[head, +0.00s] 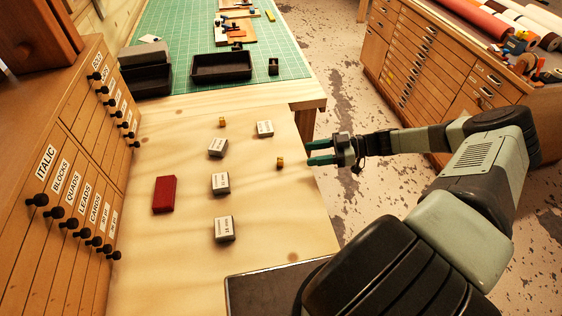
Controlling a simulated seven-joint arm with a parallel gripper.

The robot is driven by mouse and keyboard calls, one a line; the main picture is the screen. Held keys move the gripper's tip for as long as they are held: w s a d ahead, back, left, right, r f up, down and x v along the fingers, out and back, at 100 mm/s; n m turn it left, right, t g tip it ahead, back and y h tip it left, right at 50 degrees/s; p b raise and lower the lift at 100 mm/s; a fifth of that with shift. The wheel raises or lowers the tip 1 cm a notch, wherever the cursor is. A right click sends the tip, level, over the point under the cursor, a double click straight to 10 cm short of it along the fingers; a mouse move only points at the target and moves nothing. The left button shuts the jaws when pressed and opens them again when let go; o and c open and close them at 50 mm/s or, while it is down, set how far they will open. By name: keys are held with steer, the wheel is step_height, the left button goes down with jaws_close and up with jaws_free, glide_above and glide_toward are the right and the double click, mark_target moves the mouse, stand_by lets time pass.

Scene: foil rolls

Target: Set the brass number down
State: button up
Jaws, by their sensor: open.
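Two small brass pieces stand on the pale wooden bench top (150,235). One brass piece (280,162) is near the bench's right edge. The other brass piece (222,122) is farther back and to the left. They are too small for me to read any number on them. My gripper (310,153) is open at the right edge of the bench, its two green fingers pointing left. The nearer brass piece is a short way left of the fingertips and apart from them. I see nothing between the fingers.
Several small labelled grey blocks (222,229) and a red block (164,194) lie on the bench. A wooden drawer cabinet (75,140) lines the left side. A black tray (221,66) sits on the green mat (180,25) behind. Bare wood surrounds the nearer brass piece.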

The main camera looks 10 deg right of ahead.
mark_target(280, 159)
steer(key=a+f, duration=0.1)
steer(key=a, duration=0.2)
steer(key=w+a+h, duration=0.1)
steer(key=a, duration=0.3)
steer(key=a+f+h, duration=0.1)
steer(key=a, duration=0.2)
steer(key=shift+w+a+f, duration=0.2)
steer(key=shift+w+f, duration=0.1)
steer(key=shift+w, duration=0.05)
jaws_close()
